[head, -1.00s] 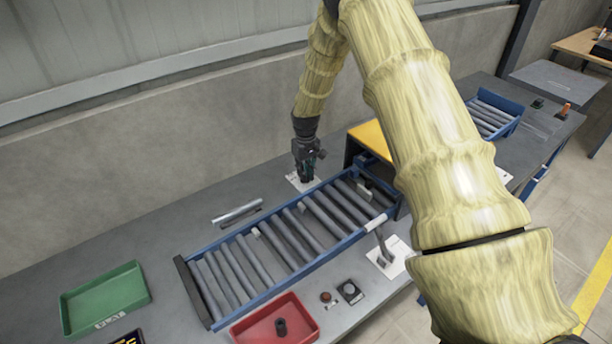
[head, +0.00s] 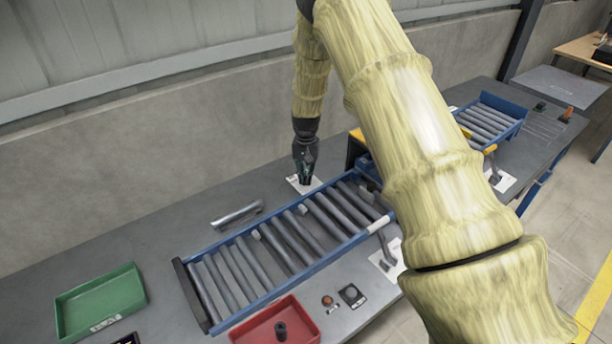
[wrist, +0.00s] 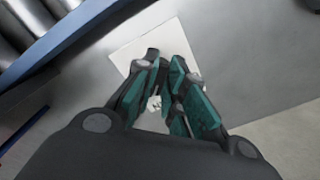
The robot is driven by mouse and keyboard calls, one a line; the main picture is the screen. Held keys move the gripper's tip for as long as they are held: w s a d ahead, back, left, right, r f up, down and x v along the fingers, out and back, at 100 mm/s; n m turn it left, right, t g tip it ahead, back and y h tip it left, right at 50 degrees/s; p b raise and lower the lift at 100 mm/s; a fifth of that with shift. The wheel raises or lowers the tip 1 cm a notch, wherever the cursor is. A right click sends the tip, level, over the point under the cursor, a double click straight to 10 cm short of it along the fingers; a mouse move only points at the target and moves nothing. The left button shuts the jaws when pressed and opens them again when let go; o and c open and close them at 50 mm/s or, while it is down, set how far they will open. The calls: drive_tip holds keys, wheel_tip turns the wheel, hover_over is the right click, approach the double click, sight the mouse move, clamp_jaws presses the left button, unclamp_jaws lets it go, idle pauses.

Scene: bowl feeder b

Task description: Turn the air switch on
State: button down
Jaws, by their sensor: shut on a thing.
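My gripper (head: 305,178) points down at a small white plate (head: 293,182) on the bench, behind the roller track. In the wrist view, my gripper (wrist: 165,95) has its teal-padded fingers drawn close together over the white plate (wrist: 130,55). The fingers are shut on the air switch, which stands on that plate. The fingers hide nearly all of the switch; only a small pale bit (wrist: 154,103) shows between them. I cannot tell which way the switch is turned.
A blue-framed roller track (head: 240,318) with grey bars lies in front. A green tray (head: 70,325), a red tray (head: 308,325) and a loose metal bar (head: 237,214) are on the bench.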

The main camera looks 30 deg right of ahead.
drive_tip(key=shift+w+d+r, duration=0.1)
drive_tip(key=shift+w+r, duration=0.1)
drive_tip(key=shift+w, duration=0.05)
drive_tip(key=c, duration=1.5)
unclamp_jaws()
drive_tip(key=shift+s+f, duration=0.1)
drive_tip(key=shift+s, duration=0.05)
wheel_tip(320, 180, up, 12)
